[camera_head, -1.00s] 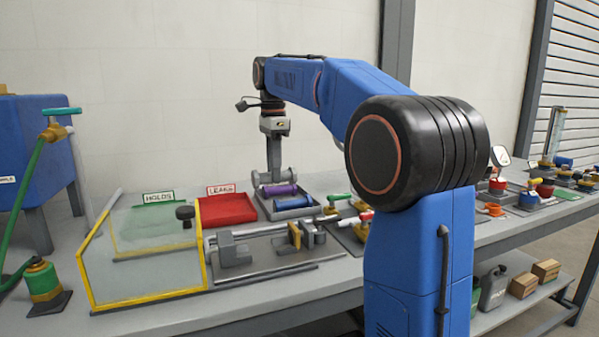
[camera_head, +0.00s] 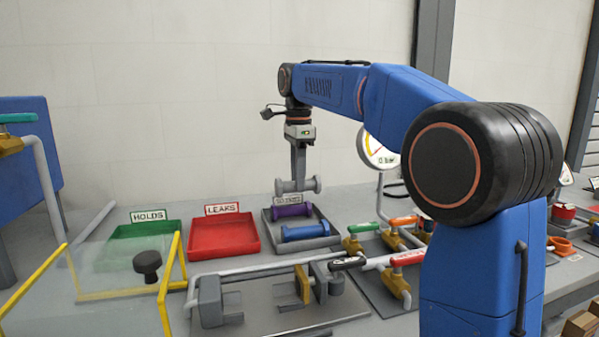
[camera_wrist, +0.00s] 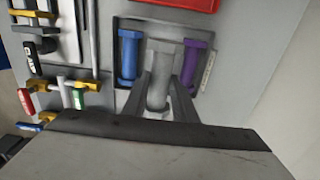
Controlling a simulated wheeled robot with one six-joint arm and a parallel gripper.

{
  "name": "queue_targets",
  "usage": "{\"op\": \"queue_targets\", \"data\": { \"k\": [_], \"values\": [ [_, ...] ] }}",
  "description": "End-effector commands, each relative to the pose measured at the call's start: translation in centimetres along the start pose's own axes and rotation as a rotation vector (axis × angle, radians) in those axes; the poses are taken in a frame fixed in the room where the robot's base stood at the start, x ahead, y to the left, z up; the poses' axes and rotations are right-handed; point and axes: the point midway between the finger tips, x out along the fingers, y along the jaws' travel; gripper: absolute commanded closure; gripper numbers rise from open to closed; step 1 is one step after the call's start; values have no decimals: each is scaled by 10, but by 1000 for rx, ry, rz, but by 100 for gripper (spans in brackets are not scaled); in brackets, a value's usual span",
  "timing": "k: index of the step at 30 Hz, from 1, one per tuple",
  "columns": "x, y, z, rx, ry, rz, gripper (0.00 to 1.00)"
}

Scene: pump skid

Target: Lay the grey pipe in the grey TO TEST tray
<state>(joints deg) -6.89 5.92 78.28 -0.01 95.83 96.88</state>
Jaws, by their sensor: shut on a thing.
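The grey pipe (camera_head: 284,187), a short spool with wider ends, is held across my gripper (camera_head: 298,182). In the wrist view my gripper (camera_wrist: 162,98) has one finger on each side of the grey pipe (camera_wrist: 158,88). The pipe looks level and shows above the grey tray (camera_head: 271,236), over the space between the blue and purple pipes in the wrist view. The tray's label (camera_head: 288,200) is partly hidden by the pipe. The exact height over the tray is hard to tell.
The tray holds a purple pipe (camera_head: 288,211) and a blue pipe (camera_head: 306,233). The red LEAKS tray (camera_head: 222,238) and green HOLDS tray (camera_head: 140,232) stand to its left. Valves with coloured handles (camera_head: 400,222) are close on the right. A clamp fixture (camera_head: 265,295) lies in front.

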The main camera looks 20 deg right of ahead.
Motion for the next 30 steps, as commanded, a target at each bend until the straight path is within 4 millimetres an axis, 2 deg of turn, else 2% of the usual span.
{"op": "queue_targets", "data": {
  "k": [21, 30],
  "values": [
    [68, 0, 0, 0, 0, -1, 100],
    [90, 0, 0, 0, 0, 0, 100]
  ]
}}
